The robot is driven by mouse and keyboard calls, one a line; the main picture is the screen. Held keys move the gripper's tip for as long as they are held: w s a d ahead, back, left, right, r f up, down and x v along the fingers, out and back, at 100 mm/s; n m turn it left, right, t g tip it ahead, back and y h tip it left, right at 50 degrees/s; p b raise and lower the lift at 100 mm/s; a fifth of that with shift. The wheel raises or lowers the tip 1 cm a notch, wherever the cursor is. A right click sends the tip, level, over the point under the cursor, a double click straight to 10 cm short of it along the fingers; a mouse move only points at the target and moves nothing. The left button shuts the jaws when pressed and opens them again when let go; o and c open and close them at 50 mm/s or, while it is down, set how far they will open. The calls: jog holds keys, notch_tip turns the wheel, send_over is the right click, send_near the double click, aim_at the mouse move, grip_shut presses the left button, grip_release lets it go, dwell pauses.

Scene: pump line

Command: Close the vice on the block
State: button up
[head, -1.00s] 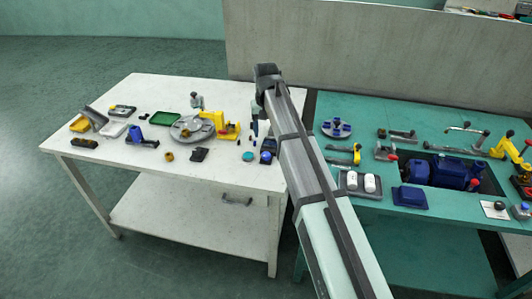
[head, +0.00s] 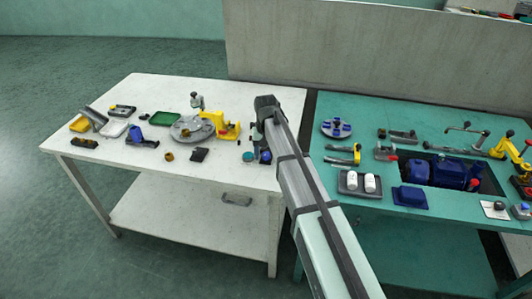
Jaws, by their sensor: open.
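My gripper (head: 256,140) hangs over the right end of the white table, under the dark wrist at the end of my arm. It looks open, but its fingers are small and partly hidden. A small dark-and-blue device (head: 265,157) is right beside it, mostly covered by my arm; I cannot tell whether it is the vice. A blue device on a dark base (head: 141,138) stands at the left of the table. No block between vice jaws can be made out in this view.
The teal bench (head: 420,115) on the right is crowded. The white table's front strip is mostly clear.

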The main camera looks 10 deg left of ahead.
jog(key=c, duration=1)
jog(key=shift+n, duration=2.3)
jog(key=o, duration=1)
jog(key=shift+w+d, duration=0.1)
